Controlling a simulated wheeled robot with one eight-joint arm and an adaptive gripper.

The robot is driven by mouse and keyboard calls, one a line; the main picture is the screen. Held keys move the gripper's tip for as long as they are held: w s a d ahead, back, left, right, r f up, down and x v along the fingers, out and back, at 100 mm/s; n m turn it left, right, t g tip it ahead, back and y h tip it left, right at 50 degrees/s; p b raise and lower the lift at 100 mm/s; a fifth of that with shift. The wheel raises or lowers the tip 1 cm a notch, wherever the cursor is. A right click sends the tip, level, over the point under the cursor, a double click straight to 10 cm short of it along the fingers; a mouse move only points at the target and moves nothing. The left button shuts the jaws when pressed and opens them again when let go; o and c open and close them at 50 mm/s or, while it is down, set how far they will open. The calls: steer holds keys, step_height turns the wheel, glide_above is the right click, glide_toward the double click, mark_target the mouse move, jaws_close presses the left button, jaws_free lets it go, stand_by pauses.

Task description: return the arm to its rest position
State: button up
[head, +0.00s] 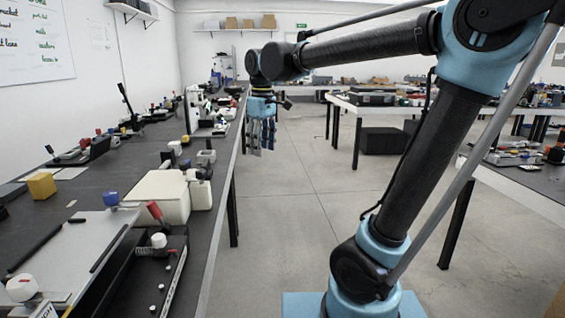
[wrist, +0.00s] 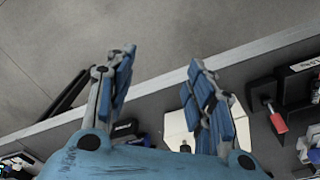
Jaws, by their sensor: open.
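My gripper (head: 262,132) hangs pointing down at the end of my outstretched arm in the head view, over the aisle edge of the long left bench. In the wrist view my gripper (wrist: 160,85) shows two blue-padded fingers spread apart with nothing between them. Below the fingers are the grey floor, the light bench edge (wrist: 165,80) and part of the dark bench top. My arm is raised and extended forward, with its elbow at the upper right of the head view.
The left bench (head: 105,180) carries a cream container (head: 160,196), a yellow block (head: 42,186) and a grey plate (head: 75,250). More tables (head: 375,108) stand at the right and back. The concrete floor (head: 300,210) between them is clear.

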steer(key=s+d+f+m+t, duration=0.1)
steer(key=s+d+f+m, duration=0.3)
steer(key=d, duration=0.5)
steer(key=s+d+f+m, duration=0.2)
steer(key=d+f, duration=0.4)
steer(key=d, duration=0.3)
steer(key=s+d+f+m, duration=0.2)
steer(key=s+d+f, duration=0.2)
steer(key=f, duration=0.2)
steer(key=s+d+f+m, duration=0.3)
steer(key=s+d+f, duration=0.1)
steer(key=f, duration=0.3)
steer(key=shift+s+d+t, duration=0.3)
steer(key=shift+s+t, duration=0.05)
steer(key=shift+t, duration=0.05)
steer(key=shift+f, duration=0.1)
